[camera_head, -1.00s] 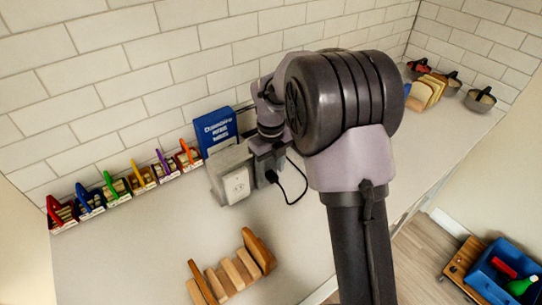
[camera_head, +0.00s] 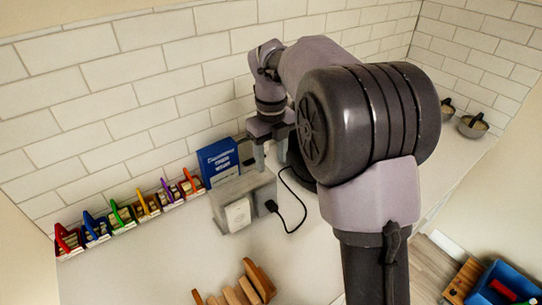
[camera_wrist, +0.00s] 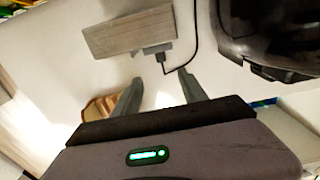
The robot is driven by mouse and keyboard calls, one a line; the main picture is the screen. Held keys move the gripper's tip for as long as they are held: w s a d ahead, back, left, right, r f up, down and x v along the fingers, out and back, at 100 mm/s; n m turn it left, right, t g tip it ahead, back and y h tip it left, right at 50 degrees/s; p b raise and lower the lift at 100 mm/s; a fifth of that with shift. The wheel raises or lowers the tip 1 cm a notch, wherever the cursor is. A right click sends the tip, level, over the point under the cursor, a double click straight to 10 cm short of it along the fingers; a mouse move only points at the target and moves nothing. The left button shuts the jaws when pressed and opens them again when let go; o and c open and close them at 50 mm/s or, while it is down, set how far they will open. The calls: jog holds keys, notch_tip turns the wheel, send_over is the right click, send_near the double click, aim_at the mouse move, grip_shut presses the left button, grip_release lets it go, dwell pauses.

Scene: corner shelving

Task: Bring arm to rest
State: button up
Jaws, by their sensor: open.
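My arm fills the middle and right of the head view, bent at a large dark joint. My gripper (camera_head: 270,158) is open, pointing down above and behind a grey box with a white socket plate (camera_head: 238,214). In the wrist view its two fingers (camera_wrist: 160,84) are apart with nothing between them. The grey box (camera_wrist: 130,32) shows there beyond the fingertips, with a black plug (camera_wrist: 162,57) and cable at its edge. The plug (camera_head: 271,206) also shows at the box's right side in the head view.
A blue box or book (camera_head: 219,163) stands close left of the gripper. Several coloured-handled bins (camera_head: 122,215) line the wall. A wooden rack (camera_head: 246,288) lies in front. Bowls (camera_head: 473,125) stand far right; a blue crate (camera_head: 497,285) is low right. The white counter between is clear.

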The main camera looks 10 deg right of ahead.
jog(key=s+a+r+n+t+y+b, duration=0.2)
jog(key=s+n+t+b, duration=0.35)
jog(key=s+n, duration=1.45)
jog(key=s+f+n+b, duration=0.3)
jog(key=s+f+n, duration=0.2)
jog(key=s+n, duration=0.2)
jog(key=shift+s+a, duration=0.4)
jog(key=shift+a, duration=0.05)
jog(key=shift+c, duration=0.3)
